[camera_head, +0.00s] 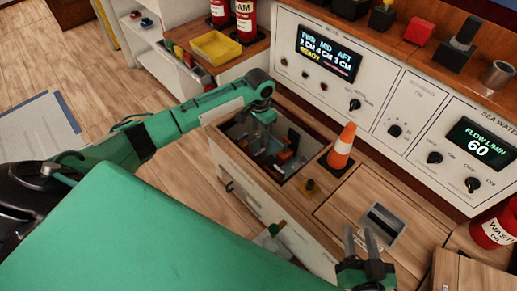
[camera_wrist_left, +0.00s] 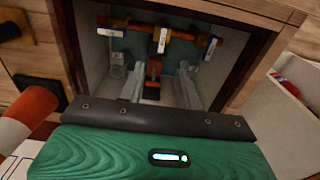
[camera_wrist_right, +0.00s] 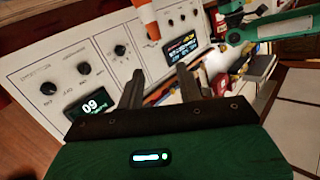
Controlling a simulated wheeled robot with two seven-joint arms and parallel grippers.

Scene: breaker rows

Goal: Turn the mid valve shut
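An open hatch (camera_head: 236,131) in the wooden counter holds orange-brown piping with several white tags or handles. In the left wrist view, the middle of the upper white-ended parts (camera_wrist_left: 163,40) is on the pipe (camera_wrist_left: 183,34), with others to its left (camera_wrist_left: 119,23) and right (camera_wrist_left: 211,47). Another white-ended part (camera_wrist_left: 152,92) sits lower, between my fingers in the picture. I cannot read any labels on them. My left gripper (camera_wrist_left: 160,83) reaches down into the hatch with its fingers apart and nothing held. My right gripper (camera_wrist_right: 160,88) is open and empty; in the head view it is at the lower right (camera_head: 361,243).
An orange-and-white cone (camera_head: 341,146) stands at the hatch's right edge. A display panel (camera_head: 327,52) reads FWD, MID, AFT with centimetre values and READY; another (camera_head: 480,143) shows flow 60. A yellow tray (camera_head: 215,47) and red cans stand behind. A red waste bin (camera_head: 494,228) is at right.

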